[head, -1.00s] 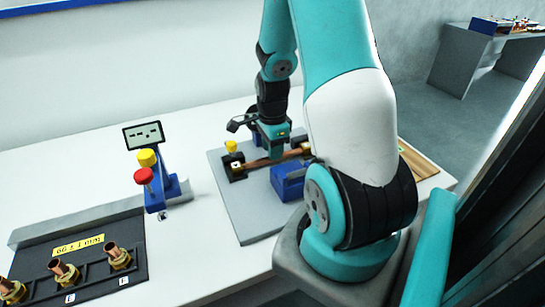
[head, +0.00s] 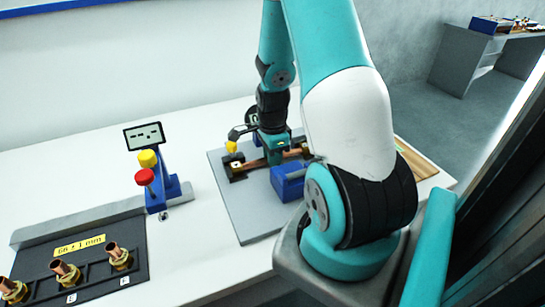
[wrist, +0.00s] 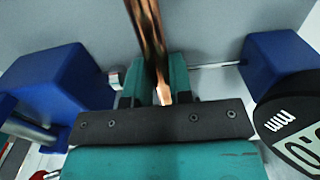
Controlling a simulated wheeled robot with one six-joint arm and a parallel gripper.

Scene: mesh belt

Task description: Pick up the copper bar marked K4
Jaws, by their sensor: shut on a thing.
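A copper bar (head: 256,164) lies across two dark end holders on a grey plate (head: 240,207) in the head view. No K4 mark is readable on it. My gripper (head: 274,160) is lowered onto the bar's middle. In the wrist view the copper bar (wrist: 147,35) runs from the top edge down between the teal fingers of my gripper (wrist: 160,93), which are shut on it. The bar still appears to be at the height of its holders. Part of the bar is hidden behind the fingers.
A blue block (head: 288,182) stands close in front of the bar. A round mm gauge (wrist: 290,125) is beside my gripper. A blue stand (head: 160,195) with red and yellow knobs is left of the plate. Copper fittings (head: 68,272) sit in a dark tray at front left.

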